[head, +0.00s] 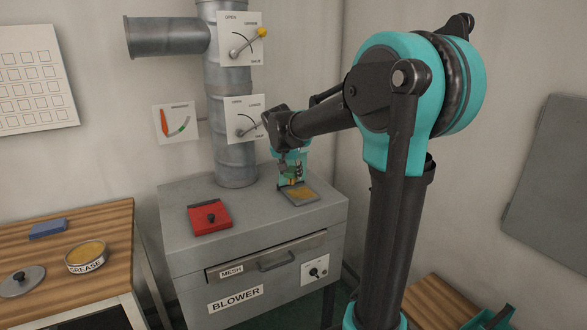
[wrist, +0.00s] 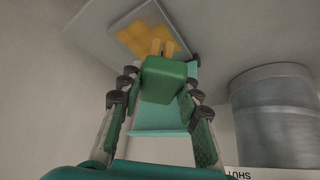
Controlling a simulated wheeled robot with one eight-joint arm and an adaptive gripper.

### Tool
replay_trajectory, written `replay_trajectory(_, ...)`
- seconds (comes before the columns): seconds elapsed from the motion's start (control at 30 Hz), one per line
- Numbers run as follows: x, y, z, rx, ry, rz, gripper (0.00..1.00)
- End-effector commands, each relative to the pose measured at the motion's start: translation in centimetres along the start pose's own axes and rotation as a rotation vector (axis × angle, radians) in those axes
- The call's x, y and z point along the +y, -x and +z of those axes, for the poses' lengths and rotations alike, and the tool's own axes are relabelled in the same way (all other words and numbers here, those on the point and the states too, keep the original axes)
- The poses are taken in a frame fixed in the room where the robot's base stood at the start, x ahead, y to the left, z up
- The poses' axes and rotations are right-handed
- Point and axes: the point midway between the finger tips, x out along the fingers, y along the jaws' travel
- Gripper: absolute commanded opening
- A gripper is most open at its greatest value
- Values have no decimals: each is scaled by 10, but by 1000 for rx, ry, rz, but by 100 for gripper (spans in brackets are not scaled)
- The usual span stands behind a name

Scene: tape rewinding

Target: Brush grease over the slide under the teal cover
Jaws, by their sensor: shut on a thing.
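The slide (head: 299,193) is a grey plate set in the right part of the blower's top, with a yellow-brown grease patch on it. It also shows in the wrist view (wrist: 142,30). My gripper (head: 291,172) points down just above it. It is shut on a green brush (wrist: 168,78), whose yellowish bristles (wrist: 162,47) are at the grease patch; I cannot tell whether they touch. A red cover (head: 209,217) with a black knob lies on the left of the blower top.
The blower (head: 255,235) has a duct (head: 230,110) with two lever plates behind it. A wooden table (head: 118,235) at the left holds an open grease tin (head: 86,257), its grey lid (head: 22,281) and a blue block (head: 48,229). The blower top's middle is clear.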

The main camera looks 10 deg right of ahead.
Motion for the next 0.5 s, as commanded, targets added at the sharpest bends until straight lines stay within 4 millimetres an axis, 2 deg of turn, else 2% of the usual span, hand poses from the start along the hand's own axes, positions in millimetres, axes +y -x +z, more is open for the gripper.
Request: replay_trajectory(0.5,0,-40,22,0,0,0,10)
